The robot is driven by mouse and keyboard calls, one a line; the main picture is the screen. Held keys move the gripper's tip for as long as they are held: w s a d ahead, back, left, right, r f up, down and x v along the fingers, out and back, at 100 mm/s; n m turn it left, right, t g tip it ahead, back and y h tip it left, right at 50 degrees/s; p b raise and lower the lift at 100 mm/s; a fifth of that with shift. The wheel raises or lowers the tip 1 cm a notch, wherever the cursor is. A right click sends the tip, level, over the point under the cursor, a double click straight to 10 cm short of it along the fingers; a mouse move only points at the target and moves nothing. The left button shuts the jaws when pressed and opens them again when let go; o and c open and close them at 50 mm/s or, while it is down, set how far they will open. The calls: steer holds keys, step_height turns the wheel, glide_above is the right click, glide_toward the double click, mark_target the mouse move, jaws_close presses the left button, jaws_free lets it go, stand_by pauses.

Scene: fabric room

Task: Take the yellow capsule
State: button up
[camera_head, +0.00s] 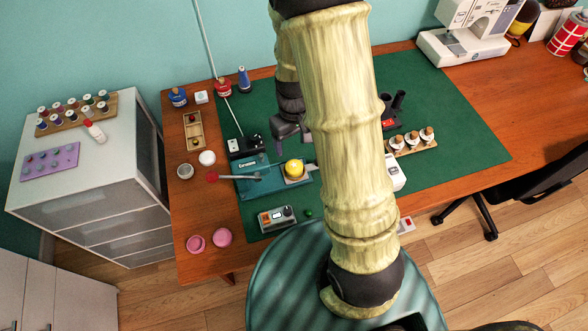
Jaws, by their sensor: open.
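A round yellow object (293,167), which looks like the yellow capsule, sits at the right part of a flat teal device (254,184) on the green mat. A light-coloured seat shows around its lower right side. My gripper (291,138) hangs behind and slightly above it in the picture, with its grey fingers apart and nothing seen between them. The gripper and the yellow object look apart, but the height between them cannot be told. My large arm link covers the mat just right of both.
A black box (245,146) stands left of my gripper, and a small grey device (276,218) lies in front. A wooden holder with white-topped bottles (413,140) and a sewing machine (466,32) are to the right. The green mat (455,130) is clear at far right.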

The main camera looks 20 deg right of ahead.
glide_above(294, 164)
steer(key=f, duration=0.6)
steer(key=shift+w+d, duration=0.1)
steer(key=shift+w, duration=0.1)
steer(key=f, duration=0.4)
steer(key=shift+s, duration=0.3)
steer(key=shift+f, duration=0.55)
steer(key=c, duration=1)
steer(key=shift+r, duration=0.15)
steer(key=shift+c, duration=0.2)
